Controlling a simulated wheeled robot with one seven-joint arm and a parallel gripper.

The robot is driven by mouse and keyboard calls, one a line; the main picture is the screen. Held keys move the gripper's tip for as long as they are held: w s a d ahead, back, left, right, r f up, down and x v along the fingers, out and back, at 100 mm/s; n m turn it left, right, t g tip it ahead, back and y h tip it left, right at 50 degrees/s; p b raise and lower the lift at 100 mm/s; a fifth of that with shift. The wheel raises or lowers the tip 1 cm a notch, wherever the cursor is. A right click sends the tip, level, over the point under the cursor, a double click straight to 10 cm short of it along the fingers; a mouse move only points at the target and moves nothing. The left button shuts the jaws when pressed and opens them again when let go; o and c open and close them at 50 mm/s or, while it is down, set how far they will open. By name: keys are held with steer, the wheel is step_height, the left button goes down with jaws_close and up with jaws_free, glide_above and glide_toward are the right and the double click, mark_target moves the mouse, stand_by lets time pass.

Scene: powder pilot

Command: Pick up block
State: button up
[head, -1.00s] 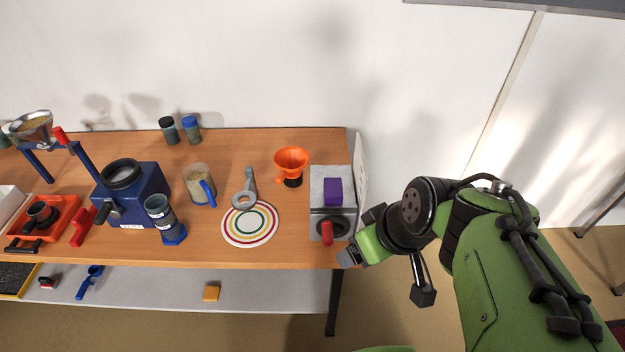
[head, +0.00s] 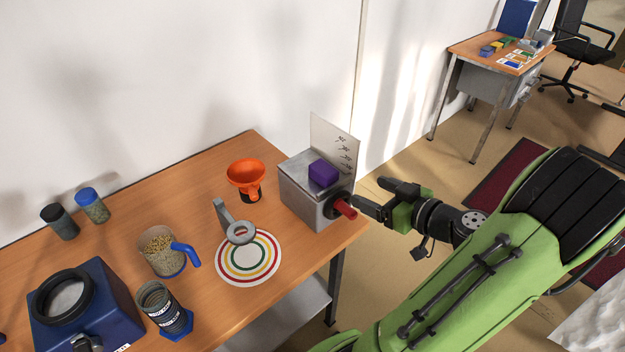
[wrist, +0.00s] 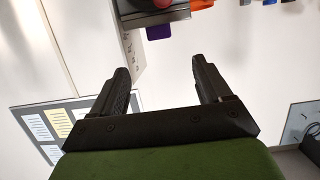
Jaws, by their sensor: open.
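The purple block (head: 323,173) lies on top of a grey metal box (head: 301,199) at the right end of the wooden table. In the wrist view the purple block (wrist: 158,32) shows at the top, beyond the fingers and partly cut off by the box. My gripper (head: 368,196) is open and empty. In the head view it is to the right of the box, close to the box's red-handled knob. In the wrist view my gripper's two fingers (wrist: 160,75) stand wide apart with nothing between them.
A red-handled knob (head: 343,208) sticks out of the box's front. A white panel with writing (head: 335,142) stands behind the box. An orange funnel (head: 246,175), a grey ring tool (head: 238,231) and a striped round mat (head: 222,268) are to the left. Floor lies right of the table.

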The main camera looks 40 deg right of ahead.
mark_target(332, 174)
steer(key=x, duration=1.5)
steer(key=shift+w, duration=0.2)
steer(key=shift+r, duration=0.1)
steer(key=c, duration=1.2)
